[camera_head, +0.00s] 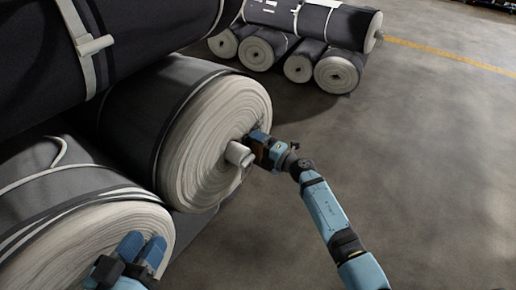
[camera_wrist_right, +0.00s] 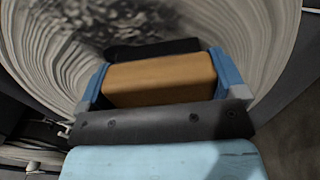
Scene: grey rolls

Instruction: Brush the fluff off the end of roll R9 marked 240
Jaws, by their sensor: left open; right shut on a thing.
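No R9 or 240 marking is legible. My right gripper (camera_head: 262,150) is shut on a brush with a brown wooden block, at the right side of this end. In the right wrist view the brush (camera_wrist_right: 160,80) sits between the two blue fingers, its black edge towards the roll end (camera_wrist_right: 262,40). Dark grey fluff (camera_wrist_right: 75,35) lies on the end, left of and beyond the brush. Whether the bristles touch is unclear. My left gripper (camera_head: 142,252) is open and empty, low at the left.
Another roll (camera_head: 90,245) lies at the lower left, its end behind my left gripper. A dark roll with a pale strap (camera_head: 88,45) lies above. More rolls (camera_head: 300,60) are stacked at the back. The concrete floor (camera_head: 420,150) at the right is clear.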

